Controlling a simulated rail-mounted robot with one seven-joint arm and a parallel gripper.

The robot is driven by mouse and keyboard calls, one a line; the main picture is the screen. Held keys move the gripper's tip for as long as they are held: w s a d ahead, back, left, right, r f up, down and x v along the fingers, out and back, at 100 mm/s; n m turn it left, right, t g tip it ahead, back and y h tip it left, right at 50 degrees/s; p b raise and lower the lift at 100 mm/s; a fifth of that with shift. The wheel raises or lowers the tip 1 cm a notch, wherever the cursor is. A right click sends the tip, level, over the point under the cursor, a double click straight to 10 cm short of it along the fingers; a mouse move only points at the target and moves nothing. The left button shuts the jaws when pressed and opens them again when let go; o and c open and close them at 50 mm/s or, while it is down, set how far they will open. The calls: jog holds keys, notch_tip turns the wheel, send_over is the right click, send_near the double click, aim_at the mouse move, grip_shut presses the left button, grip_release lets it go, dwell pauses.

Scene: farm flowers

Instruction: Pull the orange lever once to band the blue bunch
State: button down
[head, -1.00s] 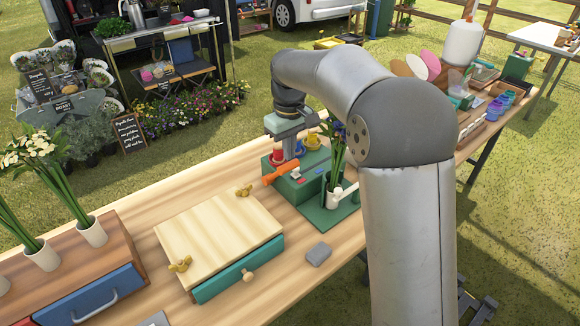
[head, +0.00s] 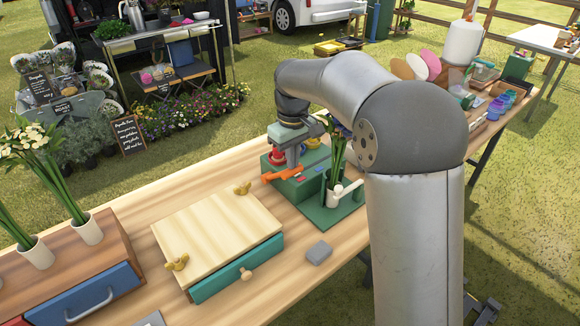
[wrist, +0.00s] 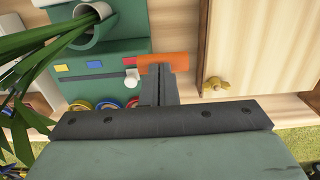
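The orange lever (head: 280,176) is on the near left side of the green banding machine (head: 312,188). In the wrist view the lever (wrist: 162,60) lies across the tips of my gripper (wrist: 158,72). The two fingers are together, with only a thin line between them, and appear to touch the lever; I cannot tell whether they clasp it. In the head view my gripper (head: 293,160) points down beside the machine, partly hidden by its wrist. The bunch (head: 337,160) stands upright at the machine; green stems show, its blue blooms are mostly hidden behind my arm.
A white arm (head: 346,189) sticks out by the bunch. Red, yellow and blue spools (wrist: 108,104) sit along the machine. A wooden box with a teal drawer (head: 237,268) stands to the left. A grey block (head: 319,253) lies in front. White flowers (head: 36,140) stand further left.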

jog(key=shift+s+d+f+b, duration=0.15)
jog(key=shift+s+f+b, duration=0.15)
jog(key=shift+f, duration=0.25)
jog(key=shift+s+d+f+b, duration=0.2)
jog(key=shift+f+b, duration=0.1)
jog(key=shift+f, duration=0.2)
jog(key=shift+s+d+f+b, duration=0.2)
jog(key=shift+s+f+b, duration=0.05)
jog(key=shift+f+b, duration=0.25)
jog(key=shift+s+d+f+b, duration=0.2)
jog(key=shift+s+f+b, duration=0.15)
jog(key=shift+f, duration=0.2)
jog(key=shift+s+d+f+b, duration=0.2)
jog(key=shift+f+b, duration=0.25)
jog(key=shift+f, duration=0.15)
jog(key=shift+s+d+f+b, duration=0.15)
jog(key=shift+f+b, duration=0.25)
jog(key=shift+f, duration=0.15)
jog(key=shift+s+d+f+b, duration=0.15)
jog(key=shift+f+b, duration=0.3)
jog(key=shift+f, duration=0.15)
jog(key=shift+s+d+f+b, duration=0.15)
jog(key=shift+f+b, duration=0.25)
jog(key=shift+f, duration=0.25)
